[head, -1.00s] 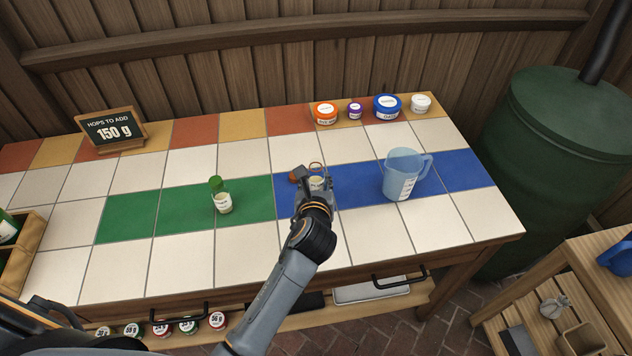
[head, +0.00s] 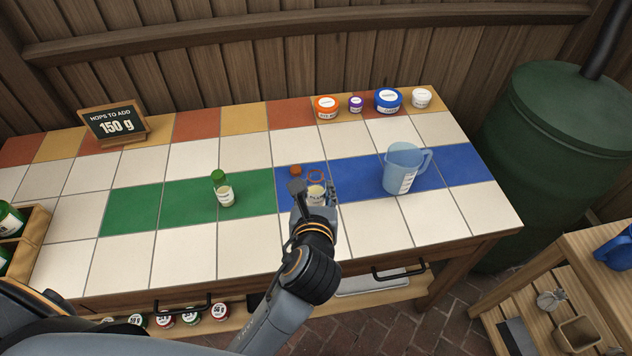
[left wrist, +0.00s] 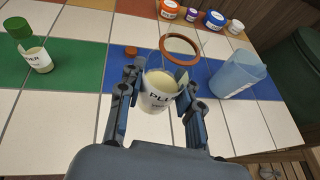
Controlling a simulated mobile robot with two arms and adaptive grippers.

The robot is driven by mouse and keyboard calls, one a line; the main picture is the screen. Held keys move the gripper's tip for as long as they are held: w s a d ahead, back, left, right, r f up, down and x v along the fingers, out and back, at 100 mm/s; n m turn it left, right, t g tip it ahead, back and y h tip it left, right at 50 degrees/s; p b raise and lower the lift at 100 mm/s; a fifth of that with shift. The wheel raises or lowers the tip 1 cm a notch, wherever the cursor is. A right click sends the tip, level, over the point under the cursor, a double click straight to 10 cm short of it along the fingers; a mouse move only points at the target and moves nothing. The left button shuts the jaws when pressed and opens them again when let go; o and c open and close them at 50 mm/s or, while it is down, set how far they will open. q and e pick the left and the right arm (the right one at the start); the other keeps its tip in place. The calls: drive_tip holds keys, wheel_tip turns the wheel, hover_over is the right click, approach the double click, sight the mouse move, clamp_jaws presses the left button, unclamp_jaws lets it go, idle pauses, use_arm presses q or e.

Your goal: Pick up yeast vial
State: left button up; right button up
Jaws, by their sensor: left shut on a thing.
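My left gripper (head: 314,198) is shut on a small clear glass jar (head: 316,192) of cream-coloured contents, over the blue tiles. In the left wrist view the jar (left wrist: 158,92) sits between the two fingers (left wrist: 157,100). Its label is partly legible, starting "PL". Its open lid has a brown ring (left wrist: 180,46) at the back. I cannot tell how far it is above the tiles. A green-capped vial (head: 224,192) with similar contents stands on the green tiles to the left; it also shows in the left wrist view (left wrist: 38,58). My right gripper is not in view.
A small brown stopper (head: 296,170) lies behind the jar. A blue measuring jug (head: 400,170) stands to its right. Several lidded tubs, one orange (head: 326,109), line the back edge. A "150 g" sign (head: 115,125) stands at back left. Front white tiles are clear.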

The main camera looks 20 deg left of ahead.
use_arm(q)
drive_tip(key=shift+v, duration=1.4)
